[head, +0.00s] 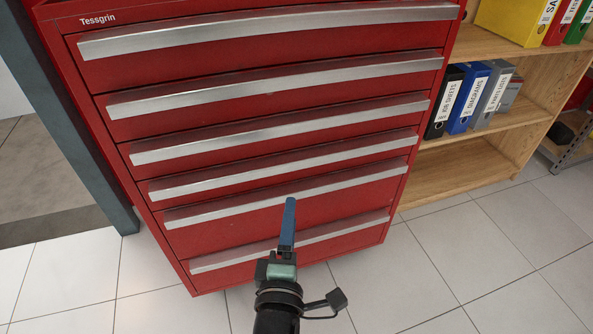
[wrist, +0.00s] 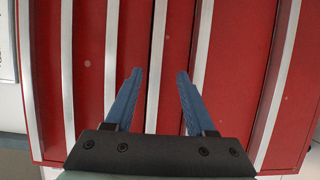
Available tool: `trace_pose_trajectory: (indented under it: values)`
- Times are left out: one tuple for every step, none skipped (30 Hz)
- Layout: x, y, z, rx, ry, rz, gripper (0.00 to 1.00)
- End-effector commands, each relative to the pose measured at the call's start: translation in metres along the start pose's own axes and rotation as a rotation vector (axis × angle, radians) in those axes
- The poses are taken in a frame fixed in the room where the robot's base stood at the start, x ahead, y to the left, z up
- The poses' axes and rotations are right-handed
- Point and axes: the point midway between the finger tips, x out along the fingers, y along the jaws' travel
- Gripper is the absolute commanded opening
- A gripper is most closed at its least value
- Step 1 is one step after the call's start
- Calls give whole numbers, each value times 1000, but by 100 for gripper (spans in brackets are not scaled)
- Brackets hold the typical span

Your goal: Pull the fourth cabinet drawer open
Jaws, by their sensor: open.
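The red cabinet (head: 222,232) has several closed drawers, each with a long silver handle. The fourth handle from the top (head: 230,179) runs across its lower half. In the wrist view the handles look vertical, and the fourth handle (wrist: 157,65) lies between my two blue fingers. My gripper (head: 290,203) is open and empty in front of the lower drawers.
A wooden shelf (head: 470,165) with several binders (head: 463,95) stands to the right of the cabinet. A dark grey post (head: 75,120) stands at the left. The tiled floor (head: 430,260) in front is clear.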

Motion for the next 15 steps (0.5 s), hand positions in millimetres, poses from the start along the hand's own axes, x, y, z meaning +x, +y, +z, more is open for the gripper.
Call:
trace_pose_trajectory:
  values:
    - [6,2,0,0,0,4,55]
    - [10,2,0,1,-1,5,55]
    - [16,2,0,3,0,5,55]
    - [21,2,0,3,-1,5,55]
    - [26,2,0,3,-1,5,55]
    - [34,2,0,5,-1,6,55]
    - [39,2,0,4,-1,5,55]
    - [45,2,0,5,-1,6,55]
    - [52,2,0,6,-2,6,55]
    - [58,2,1,6,-2,6,55]
    - [63,2,1,6,-2,6,55]
    - [70,2,1,6,-2,6,55]
    - [76,2,1,6,-2,6,55]
    - [81,2,1,7,-2,6,55]
    - [87,1,1,6,-3,6,55]
